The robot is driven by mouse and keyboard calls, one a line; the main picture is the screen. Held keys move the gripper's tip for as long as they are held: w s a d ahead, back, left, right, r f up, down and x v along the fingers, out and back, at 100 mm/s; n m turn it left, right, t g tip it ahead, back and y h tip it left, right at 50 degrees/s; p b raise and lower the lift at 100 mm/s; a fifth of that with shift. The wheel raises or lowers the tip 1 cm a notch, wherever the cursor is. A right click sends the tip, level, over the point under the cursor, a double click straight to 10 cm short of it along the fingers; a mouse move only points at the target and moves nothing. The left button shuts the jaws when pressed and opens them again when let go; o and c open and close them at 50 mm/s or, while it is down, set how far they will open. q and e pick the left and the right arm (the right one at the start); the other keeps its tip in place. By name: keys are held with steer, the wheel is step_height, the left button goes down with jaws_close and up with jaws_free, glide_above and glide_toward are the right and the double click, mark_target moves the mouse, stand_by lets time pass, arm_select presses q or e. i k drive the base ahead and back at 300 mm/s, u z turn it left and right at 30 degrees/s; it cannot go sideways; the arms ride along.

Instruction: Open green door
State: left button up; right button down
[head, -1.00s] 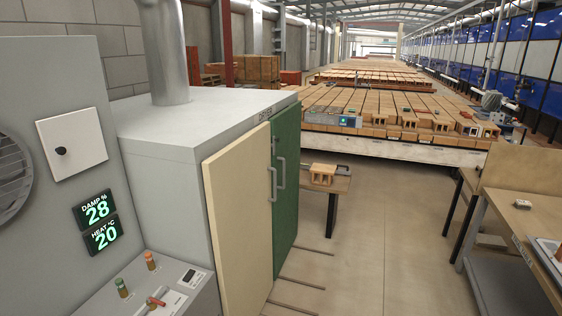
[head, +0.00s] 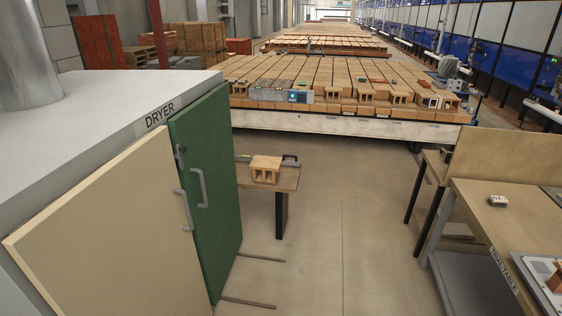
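The green door (head: 217,215) is on the front of the grey dryer (head: 75,110), on its far side, and looks shut. It has a grey bar handle (head: 200,187) near its left edge. A cream door (head: 110,240) sits beside it on the near side, with its own bar handle (head: 184,209) close to the green door's handle. A small latch-like fitting (head: 180,157) shows at the upper left of the green door. Neither of my grippers is in view.
A small table (head: 270,177) with a hollow brick (head: 265,168) stands just beyond the green door. Thin rods (head: 250,303) lie low in front of the dryer. Brick rows fill the back.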

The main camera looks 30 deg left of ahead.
mark_target(208, 177)
steer(key=z, duration=0.1)
steer(key=i, duration=2.1)
steer(key=u, duration=0.8)
steer(key=i, duration=1.25)
steer(key=u, duration=1.05)
